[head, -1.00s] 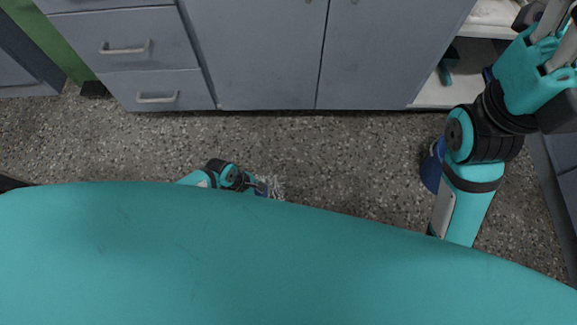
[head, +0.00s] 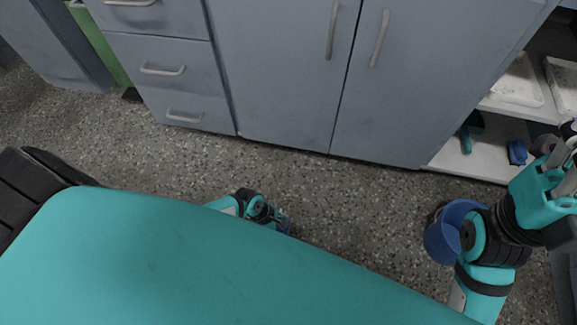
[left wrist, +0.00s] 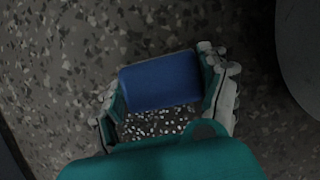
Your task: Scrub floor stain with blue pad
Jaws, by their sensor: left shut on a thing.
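The blue pad (left wrist: 160,82) is between the fingers of my left gripper (left wrist: 165,98), which is shut on it, low over the floor. In the head view my left wrist and gripper (head: 270,213) show just beyond my teal body, with a small bit of blue at the tip. Whitish specks of the stain (left wrist: 150,125) show on the floor between the fingers in the left wrist view. Whether the pad touches the floor I cannot tell. My right gripper (head: 566,165) is raised at the right edge, its fingers apart and empty, their tips partly cut off.
Grey cabinets with drawers (head: 165,70) stand along the back. A blue bucket (head: 440,240) stands on the floor beside my right arm. An open shelf (head: 475,155) at the right holds a teal tool and a blue item. The speckled floor (head: 340,200) between is clear.

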